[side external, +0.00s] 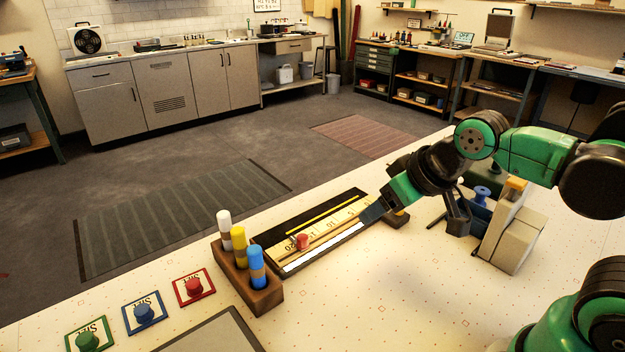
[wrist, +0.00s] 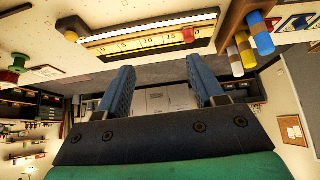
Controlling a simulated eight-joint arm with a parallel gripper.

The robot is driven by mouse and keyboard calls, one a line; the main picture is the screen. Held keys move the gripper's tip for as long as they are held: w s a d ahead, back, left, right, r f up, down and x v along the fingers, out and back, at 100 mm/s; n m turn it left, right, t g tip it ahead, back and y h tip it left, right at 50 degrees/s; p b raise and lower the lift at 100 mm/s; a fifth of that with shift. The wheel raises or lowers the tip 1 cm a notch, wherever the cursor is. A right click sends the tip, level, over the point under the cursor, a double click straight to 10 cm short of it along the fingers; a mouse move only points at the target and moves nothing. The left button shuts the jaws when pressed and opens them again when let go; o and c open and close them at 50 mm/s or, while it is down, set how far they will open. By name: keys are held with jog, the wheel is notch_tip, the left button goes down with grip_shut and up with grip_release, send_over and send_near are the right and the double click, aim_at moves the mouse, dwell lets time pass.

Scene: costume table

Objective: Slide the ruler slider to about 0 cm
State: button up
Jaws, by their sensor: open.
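The ruler (side external: 325,228) lies in a dark frame on the table, its 20 end toward the pen block. Its red slider (side external: 302,242) sits close to the 20 mark, and shows near that end in the wrist view (wrist: 188,35). The 0 end of the scale (wrist: 101,49) is at the left in the wrist view. My gripper (side external: 372,213) is over the ruler's right part in the side view, apart from the slider. In the wrist view its two blue fingers (wrist: 163,88) are spread with nothing between them. The gripper hides part of the ruler's far end in the side view.
A wooden block (side external: 262,297) with white, yellow and blue pens stands beside the ruler's 20 end. Red (side external: 194,287), blue (side external: 145,313) and green (side external: 88,341) knobs are at the lower left. A grey box (side external: 512,243) stands to the right.

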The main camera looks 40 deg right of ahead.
jog(key=w+a+n+g, duration=0.2)
jog(key=w+n+g, duration=0.25)
jog(key=w, duration=0.25)
jog(key=n+g, duration=0.2)
jog(key=n, duration=0.2)
send_over(303, 237)
notch_tip(303, 237, down, 5)
jog(key=shift+d+r, duration=0.1)
jog(key=shift+w+f+g, duration=0.1)
jog(key=shift+f+g, duration=0.15)
jog(key=shift+f, duration=2.75)
grip_shut()
